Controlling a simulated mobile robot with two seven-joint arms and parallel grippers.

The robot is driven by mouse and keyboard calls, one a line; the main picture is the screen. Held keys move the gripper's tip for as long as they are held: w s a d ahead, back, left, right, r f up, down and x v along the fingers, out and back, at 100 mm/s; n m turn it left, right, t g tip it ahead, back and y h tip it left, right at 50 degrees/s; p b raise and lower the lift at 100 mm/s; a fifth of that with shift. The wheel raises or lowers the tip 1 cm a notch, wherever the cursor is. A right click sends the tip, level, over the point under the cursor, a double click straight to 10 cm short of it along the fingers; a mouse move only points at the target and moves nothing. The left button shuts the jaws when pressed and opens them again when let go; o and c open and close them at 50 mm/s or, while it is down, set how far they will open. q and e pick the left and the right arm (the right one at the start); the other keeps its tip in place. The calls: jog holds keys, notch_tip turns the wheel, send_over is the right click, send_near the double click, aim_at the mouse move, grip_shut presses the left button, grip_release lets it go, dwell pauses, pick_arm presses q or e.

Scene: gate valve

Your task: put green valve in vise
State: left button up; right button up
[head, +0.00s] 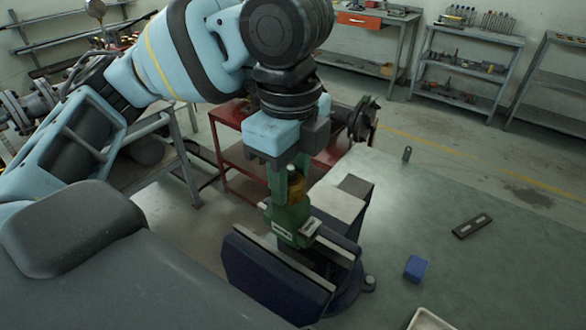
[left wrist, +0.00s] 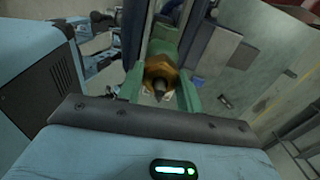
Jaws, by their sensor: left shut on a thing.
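The green valve (head: 291,217), with a brass-coloured part at its top, is upright in my left gripper (head: 289,175). The gripper points down and is shut on the valve's upper part. The valve's lower end is at the gap between the jaws of the dark blue vise (head: 262,278); I cannot tell whether it touches them. In the left wrist view the valve (left wrist: 188,92) shows from above, with its brass part (left wrist: 160,75) around a dark stem. My right gripper is not in view.
The grey-green table (head: 480,240) carries a blue block (head: 415,268), a dark slotted plate (head: 471,226), a small upright tab (head: 407,154) and a pale tray (head: 430,320). A red cart (head: 240,180) stands behind. The table's right side is mostly clear.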

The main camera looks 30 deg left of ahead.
aim_at(291, 204)
pick_arm(q)
jog(key=shift+w+f+b, duration=0.1)
jog(key=shift+f+b, duration=0.35)
jog(key=shift+f, duration=2.5)
jog(key=shift+f+b, duration=0.35)
jog(key=shift+f, duration=1.35)
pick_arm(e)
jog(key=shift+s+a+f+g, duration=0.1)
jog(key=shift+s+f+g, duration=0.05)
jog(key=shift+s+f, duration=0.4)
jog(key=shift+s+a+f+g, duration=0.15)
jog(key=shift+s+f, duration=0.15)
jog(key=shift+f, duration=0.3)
pick_arm(q)
jog(key=shift+f, duration=0.15)
jog(key=o, duration=1.2)
jog(key=shift+c, duration=0.2)
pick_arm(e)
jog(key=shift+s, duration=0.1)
